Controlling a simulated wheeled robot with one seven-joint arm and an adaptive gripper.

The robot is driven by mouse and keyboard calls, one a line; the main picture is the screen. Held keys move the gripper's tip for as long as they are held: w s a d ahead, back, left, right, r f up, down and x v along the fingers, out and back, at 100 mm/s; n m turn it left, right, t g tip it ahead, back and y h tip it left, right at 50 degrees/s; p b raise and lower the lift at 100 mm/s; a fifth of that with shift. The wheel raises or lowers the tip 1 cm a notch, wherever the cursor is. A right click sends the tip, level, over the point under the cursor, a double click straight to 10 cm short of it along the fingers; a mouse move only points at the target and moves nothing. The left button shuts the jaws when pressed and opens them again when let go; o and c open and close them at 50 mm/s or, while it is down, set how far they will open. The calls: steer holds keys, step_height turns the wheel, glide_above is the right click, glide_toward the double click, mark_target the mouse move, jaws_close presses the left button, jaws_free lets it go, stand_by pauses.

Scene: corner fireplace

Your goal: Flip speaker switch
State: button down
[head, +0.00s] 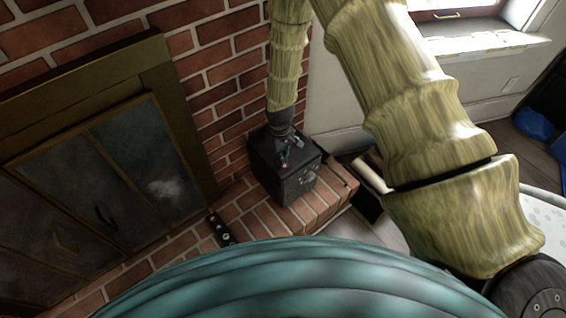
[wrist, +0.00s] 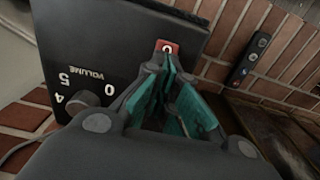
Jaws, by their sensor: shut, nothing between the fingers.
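The speaker (head: 289,181) is a dark box on the brick ledge, seen in the head view below my arm. The wrist view shows its black panel (wrist: 115,35), marked VOLUME with numerals. A red switch (wrist: 174,44) with a white ring mark sits near the panel's edge. My gripper (wrist: 168,62) has teal finger pads that come together just below the red switch in the picture. It is shut and empty. The tips partly cover the switch, and I cannot tell whether they touch it. In the head view my gripper (head: 284,155) is over the speaker's top.
A black strip with round buttons (head: 220,229) lies on the brick ledge (head: 255,215) left of the speaker; it also shows in the wrist view (wrist: 247,62). The brick wall and fireplace doors (head: 150,160) stand close on the left.

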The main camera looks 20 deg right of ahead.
steer(key=shift+f, duration=0.3)
steer(key=shift+r, duration=0.15)
steer(key=shift+r+p, duration=2.45)
steer(key=shift+r, duration=0.95)
steer(key=shift+s+f, duration=0.1)
steer(key=shift+s, duration=0.05)
steer(key=s+d+f+m+p, duration=0.1)
steer(key=s+f, duration=0.2)
steer(key=s, duration=0.6)
steer(key=s+f+m, duration=0.1)
steer(key=s+f, duration=0.1)
steer(key=s, duration=0.6)
steer(key=s+d+r+m, duration=0.1)
steer(key=s, duration=0.8)
steer(key=s+d+r+m+p, duration=0.1)
steer(key=s, duration=0.9)
steer(key=shift+d+r+p, duration=0.15)
steer(key=shift+d+p, duration=0.1)
steer(key=shift+p, duration=0.05)
